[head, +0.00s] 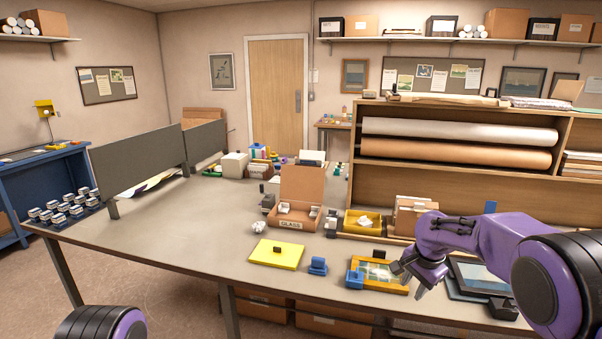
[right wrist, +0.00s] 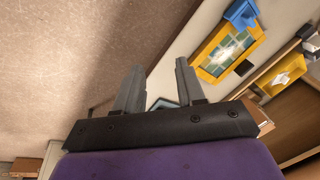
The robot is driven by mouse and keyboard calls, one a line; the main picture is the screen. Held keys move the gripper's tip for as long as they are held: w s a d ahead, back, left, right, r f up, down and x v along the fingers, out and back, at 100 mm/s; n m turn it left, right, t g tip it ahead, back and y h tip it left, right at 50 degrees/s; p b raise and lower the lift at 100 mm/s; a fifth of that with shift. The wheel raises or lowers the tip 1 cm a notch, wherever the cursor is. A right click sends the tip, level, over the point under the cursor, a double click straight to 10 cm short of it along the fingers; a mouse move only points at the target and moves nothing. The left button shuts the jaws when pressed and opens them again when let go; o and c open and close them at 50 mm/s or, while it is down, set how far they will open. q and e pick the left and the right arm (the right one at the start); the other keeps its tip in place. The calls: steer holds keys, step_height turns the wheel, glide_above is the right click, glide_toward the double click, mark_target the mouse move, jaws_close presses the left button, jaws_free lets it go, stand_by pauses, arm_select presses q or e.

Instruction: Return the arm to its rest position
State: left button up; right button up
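My right arm, purple, comes in from the right in the head view. Its gripper (head: 411,279) is over the front right of the table, close to the right end of a yellow-orange framed panel (head: 357,284). In the right wrist view the two grey fingers of this gripper (right wrist: 157,85) stand apart with nothing between them. The framed panel (right wrist: 203,52) lies beyond the right finger there. Only a rounded purple and black part of my left arm shows at the bottom left of the head view; the left gripper is out of view.
The table (head: 200,225) holds a yellow board (head: 277,257), a blue block (head: 317,265), an open cardboard box marked GLASS (head: 301,190) and a yellow bin (head: 352,224). A dark-framed panel (head: 466,283) lies right of my gripper.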

steer(key=s+d+f+n+t+h+b, duration=0.15)
steer(key=s+f, duration=0.35)
steer(key=f, duration=0.6)
steer(key=s+d+f+n+t+h+b, duration=0.1)
steer(key=s+f+n+t+b, duration=0.3)
steer(key=f, duration=0.7)
steer(key=s+f+g+b, duration=0.1)
steer(key=s+f, duration=0.4)
steer(key=s, duration=0.6)
steer(key=s+f+g+b, duration=0.2)
steer(key=s+f, duration=0.4)
steer(key=s, duration=0.6)
steer(key=s+f+g+h+b, duration=0.1)
steer(key=s+f, duration=0.4)
steer(key=s, duration=0.6)
steer(key=shift+s+a+f+g+b, duration=0.35)
steer(key=shift+g+b, duration=0.2)
steer(key=shift+b, duration=0.35)
steer(key=shift+m, duration=0.25)
